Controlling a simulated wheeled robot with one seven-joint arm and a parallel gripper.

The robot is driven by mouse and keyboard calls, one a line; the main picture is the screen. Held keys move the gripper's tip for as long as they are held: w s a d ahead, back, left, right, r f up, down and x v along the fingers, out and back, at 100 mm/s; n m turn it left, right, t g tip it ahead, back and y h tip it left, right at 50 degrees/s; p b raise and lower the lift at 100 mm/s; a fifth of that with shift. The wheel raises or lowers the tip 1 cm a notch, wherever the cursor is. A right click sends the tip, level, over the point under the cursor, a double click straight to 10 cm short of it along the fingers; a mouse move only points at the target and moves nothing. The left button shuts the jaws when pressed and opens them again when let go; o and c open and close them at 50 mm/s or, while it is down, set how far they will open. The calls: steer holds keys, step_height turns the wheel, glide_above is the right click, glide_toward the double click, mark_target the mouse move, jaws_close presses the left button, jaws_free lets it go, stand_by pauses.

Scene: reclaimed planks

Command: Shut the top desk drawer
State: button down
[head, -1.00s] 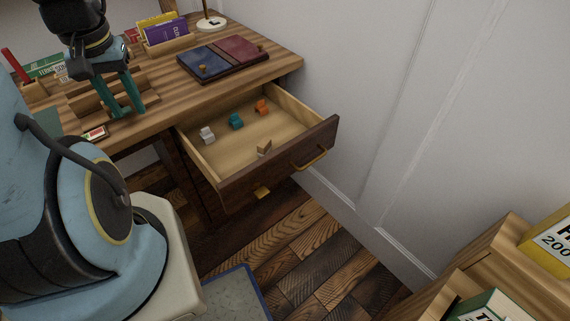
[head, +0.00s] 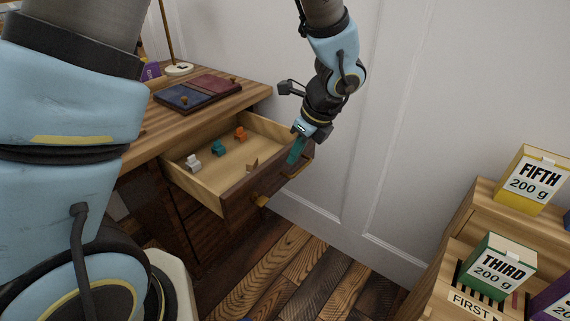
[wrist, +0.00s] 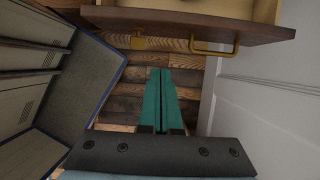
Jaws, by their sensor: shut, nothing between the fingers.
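The top desk drawer (head: 238,196) stands pulled out from the wooden desk (head: 225,105). Its dark front carries a brass handle, which shows clearly in the wrist view (wrist: 215,48). Small white (head: 193,162), teal (head: 218,147) and orange (head: 240,133) pieces and a wooden piece (head: 252,164) lie inside. My gripper (head: 293,158) is at the drawer's right front end, teal fingers pointing down. In the wrist view the fingers (wrist: 160,72) are together and empty, on the outer side of the drawer front (wrist: 180,26). I cannot tell whether they touch it.
A white panelled wall (head: 400,120) runs close along the drawer's right side. A wooden stepped stand at the right holds a yellow box (head: 530,182) and a green box (head: 492,262). The plank floor (head: 300,265) in front of the drawer is clear.

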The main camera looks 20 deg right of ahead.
mark_target(271, 168)
steer(key=shift+w+a+f, duration=0.6)
steer(key=shift+w+f, duration=0.5)
steer(key=shift+f, duration=0.25)
steer(key=shift+w+a+f, duration=0.65)
steer(key=shift+w+f, duration=0.4)
steer(key=shift+f, duration=0.35)
steer(key=shift+w+a+f, duration=0.6)
steer(key=shift+w+f, duration=0.5)
steer(key=shift+f, duration=0.25)
steer(key=w+a+p, duration=0.4)
steer(key=w+a, duration=0.2)
steer(key=w, duration=0.5)
steer(key=w+a+p, duration=0.5)
steer(key=w+a, duration=0.1)
steer(key=w, duration=0.4)
steer(key=shift+w, duration=0.4)
